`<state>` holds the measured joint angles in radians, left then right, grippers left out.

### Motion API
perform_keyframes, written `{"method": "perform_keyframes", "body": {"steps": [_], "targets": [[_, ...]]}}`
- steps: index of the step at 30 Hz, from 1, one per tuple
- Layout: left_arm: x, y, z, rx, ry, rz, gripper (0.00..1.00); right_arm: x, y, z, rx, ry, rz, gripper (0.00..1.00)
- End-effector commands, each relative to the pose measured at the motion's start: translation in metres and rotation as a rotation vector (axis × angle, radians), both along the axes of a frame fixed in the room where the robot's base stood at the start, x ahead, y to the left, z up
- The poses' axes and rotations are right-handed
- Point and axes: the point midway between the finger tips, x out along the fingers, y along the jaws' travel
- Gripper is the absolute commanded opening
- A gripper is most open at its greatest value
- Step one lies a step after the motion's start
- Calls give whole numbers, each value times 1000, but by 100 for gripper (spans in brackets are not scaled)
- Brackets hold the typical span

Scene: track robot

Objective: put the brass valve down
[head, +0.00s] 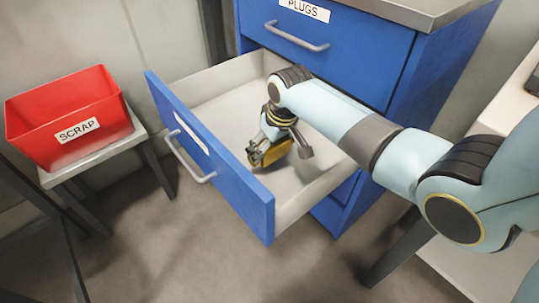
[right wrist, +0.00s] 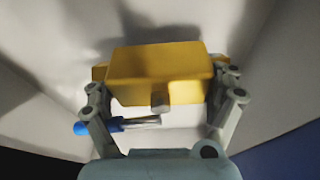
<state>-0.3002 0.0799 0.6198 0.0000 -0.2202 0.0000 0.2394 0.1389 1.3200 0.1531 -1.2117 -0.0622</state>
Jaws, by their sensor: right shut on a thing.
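The brass valve (head: 272,154) is a yellow blocky body, held low inside the open blue drawer (head: 214,166). My right gripper (head: 280,146) reaches down into the drawer and is shut on the valve. In the right wrist view the valve (right wrist: 160,74) spans between the two fingers, with a short round grey stub on its near side. A thin metal rod with a blue end (right wrist: 100,127) shows below it; I cannot tell whether it joins the valve. Whether the valve touches the drawer floor is not clear. My left gripper is not in view.
The drawer's pale interior looks otherwise empty in the head view. Above it is a closed drawer labelled PLUGS (head: 305,10). A red SCRAP bin (head: 62,113) stands on a small grey table (head: 130,135) at the left. A pale worktop (head: 510,90) is at the right.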

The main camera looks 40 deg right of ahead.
Motion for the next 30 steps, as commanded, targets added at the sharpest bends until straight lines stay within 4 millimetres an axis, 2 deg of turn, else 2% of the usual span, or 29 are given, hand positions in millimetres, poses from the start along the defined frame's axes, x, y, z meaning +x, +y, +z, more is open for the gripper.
{"method": "perform_keyframes", "body": {"steps": [9,19,20,23,30], "targets": [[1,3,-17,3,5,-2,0,1,0,-39,0,-1,1,41],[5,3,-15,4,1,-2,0,1,0,-40,0,-2,1,41],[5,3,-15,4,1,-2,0,0,0,-41,0,-1,1,89],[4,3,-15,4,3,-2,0,0,0,-40,0,-1,1,100],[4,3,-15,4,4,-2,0,1,0,-40,0,-1,1,100]]}}
